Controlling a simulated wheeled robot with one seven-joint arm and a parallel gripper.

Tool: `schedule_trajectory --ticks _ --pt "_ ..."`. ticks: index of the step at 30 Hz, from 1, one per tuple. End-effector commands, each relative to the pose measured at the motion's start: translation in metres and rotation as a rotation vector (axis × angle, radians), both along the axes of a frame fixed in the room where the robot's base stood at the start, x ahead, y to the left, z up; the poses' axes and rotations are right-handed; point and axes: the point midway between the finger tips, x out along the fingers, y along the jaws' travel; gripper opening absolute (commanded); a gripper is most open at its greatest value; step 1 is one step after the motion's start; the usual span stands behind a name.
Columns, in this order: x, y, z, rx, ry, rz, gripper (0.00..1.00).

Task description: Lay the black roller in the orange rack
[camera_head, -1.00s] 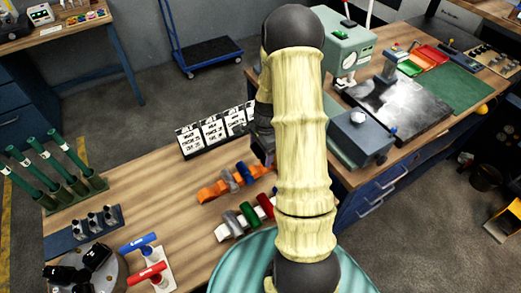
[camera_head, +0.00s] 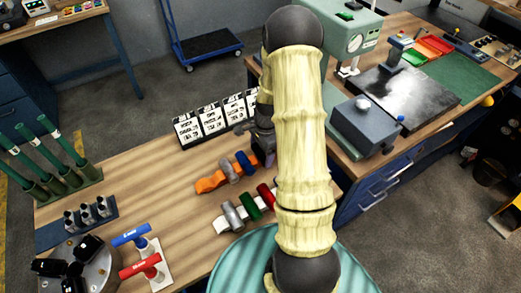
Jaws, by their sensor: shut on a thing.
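The orange rack (camera_head: 209,184) lies on the wooden bench, with a grey roller (camera_head: 231,172) and a blue roller (camera_head: 245,163) across it. Its right end is close to my gripper (camera_head: 264,152), which shows as a dark shape just left of my pale arm sleeve. My gripper is shut on a dark thing at the rack's right end, taken as the black roller; the arm and jaws hide most of it. Whether it touches the rack cannot be told.
A white rack (camera_head: 221,227) with grey, green and red rollers lies in front of the orange rack. Label cards (camera_head: 211,121) stand behind. Blue and red T-handled tools (camera_head: 131,236) stand at the left. A grey-green machine (camera_head: 350,40) stands on the right bench.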

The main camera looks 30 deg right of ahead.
Motion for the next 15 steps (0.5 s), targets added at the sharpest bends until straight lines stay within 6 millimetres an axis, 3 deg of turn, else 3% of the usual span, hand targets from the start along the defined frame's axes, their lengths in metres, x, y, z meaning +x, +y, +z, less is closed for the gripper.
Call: schedule_trajectory --ticks 15 --pt "0.0012 0.0027 -0.0012 -0.001 -0.001 0.006 0.39"
